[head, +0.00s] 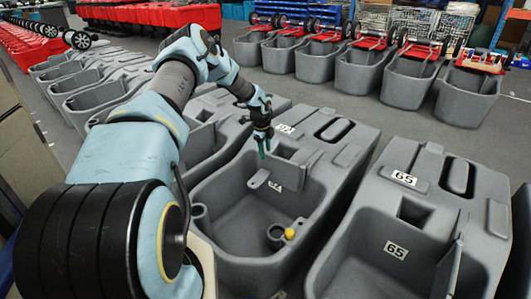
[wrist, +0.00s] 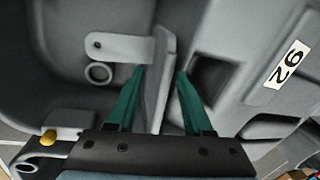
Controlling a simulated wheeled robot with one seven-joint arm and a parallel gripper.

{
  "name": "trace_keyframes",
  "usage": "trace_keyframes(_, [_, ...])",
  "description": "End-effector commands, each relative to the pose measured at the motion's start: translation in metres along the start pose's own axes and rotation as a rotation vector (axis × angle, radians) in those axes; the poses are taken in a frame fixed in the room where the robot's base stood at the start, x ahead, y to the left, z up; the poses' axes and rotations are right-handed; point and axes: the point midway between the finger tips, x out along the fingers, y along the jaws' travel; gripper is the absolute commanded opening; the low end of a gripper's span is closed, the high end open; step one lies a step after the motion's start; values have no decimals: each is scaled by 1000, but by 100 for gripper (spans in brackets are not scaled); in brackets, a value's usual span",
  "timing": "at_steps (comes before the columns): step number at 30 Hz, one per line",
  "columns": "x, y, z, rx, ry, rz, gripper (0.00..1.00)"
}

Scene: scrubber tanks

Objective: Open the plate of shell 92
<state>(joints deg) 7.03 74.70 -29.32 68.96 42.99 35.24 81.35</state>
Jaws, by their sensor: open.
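Shell 92 is a grey moulded tank (head: 325,190) in the middle of the head view, with its number label (head: 284,128) on top; the label also shows in the wrist view (wrist: 287,63). Its plate (head: 288,173) is a thin grey panel beside a square pocket (wrist: 212,78). In the wrist view the plate (wrist: 162,75) stands edge-on, beside a rounded tab with a hole (wrist: 120,47). My gripper (head: 263,147) is open, with green fingers; in the wrist view its fingers (wrist: 160,73) appear on either side of the plate's edge. Whether they touch it is unclear.
Shell 65 (head: 480,215) stands close on the right, and more grey shells (head: 105,85) stand on the left. A yellow knob (head: 289,233) sits inside shell 92. Behind are a row of grey tanks with red tops (head: 405,80) and a strip of open floor (head: 330,100).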

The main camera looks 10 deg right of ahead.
Motion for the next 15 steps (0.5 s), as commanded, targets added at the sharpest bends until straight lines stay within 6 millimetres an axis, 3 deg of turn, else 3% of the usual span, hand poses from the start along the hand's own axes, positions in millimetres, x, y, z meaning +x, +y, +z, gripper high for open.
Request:
trace_keyframes(9, [-64,-1,1,1,-2,-2,51])
trace_keyframes(15, [-88,0,0,0,-1,-1,51])
